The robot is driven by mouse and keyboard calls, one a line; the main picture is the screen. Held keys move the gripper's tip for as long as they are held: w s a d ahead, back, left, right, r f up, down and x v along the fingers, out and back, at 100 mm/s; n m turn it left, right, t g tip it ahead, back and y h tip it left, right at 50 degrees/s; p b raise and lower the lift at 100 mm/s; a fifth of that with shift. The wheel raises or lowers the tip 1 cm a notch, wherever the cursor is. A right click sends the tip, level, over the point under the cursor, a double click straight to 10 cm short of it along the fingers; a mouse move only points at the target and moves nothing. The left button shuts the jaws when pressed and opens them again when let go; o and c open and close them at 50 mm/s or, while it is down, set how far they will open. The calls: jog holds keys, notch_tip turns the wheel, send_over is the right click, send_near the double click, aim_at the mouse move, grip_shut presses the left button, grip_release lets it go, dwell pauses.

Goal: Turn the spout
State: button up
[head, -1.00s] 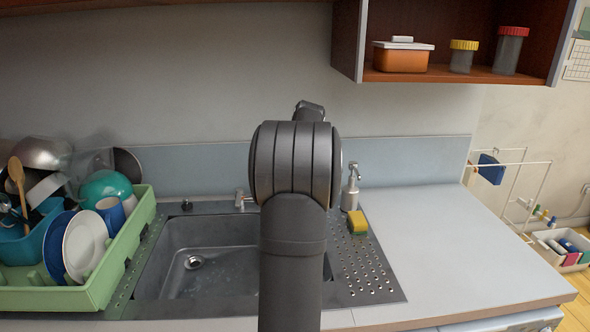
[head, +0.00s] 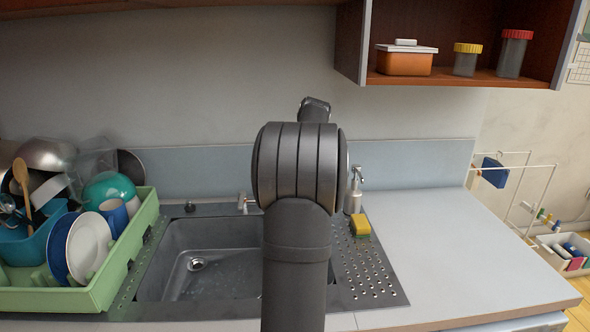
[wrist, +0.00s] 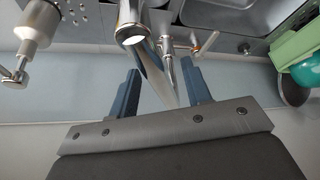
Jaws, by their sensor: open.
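The shiny metal spout (wrist: 152,68) of the tap shows in the wrist view, with its round open end towards the top. My gripper (wrist: 162,82) is open, with one blue finger on each side of the spout in the picture. Whether either finger touches the spout I cannot tell. A thinner metal tap part with a lever (wrist: 204,44) lies to the right of the spout. In the head view my arm hides the spout and my gripper; only a small metal tap part (head: 243,203) shows left of the arm.
A soap dispenser (head: 354,190) and a yellow sponge (head: 360,228) stand right of the sink (head: 170,262). The dispenser is also at the wrist view's left (wrist: 34,28). A green dish rack (head: 105,287) fills the left. The right counter (head: 440,240) is clear. A cabinet (head: 460,78) hangs above.

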jog(key=shift+v, duration=3)
jog(key=shift+x, duration=3.2)
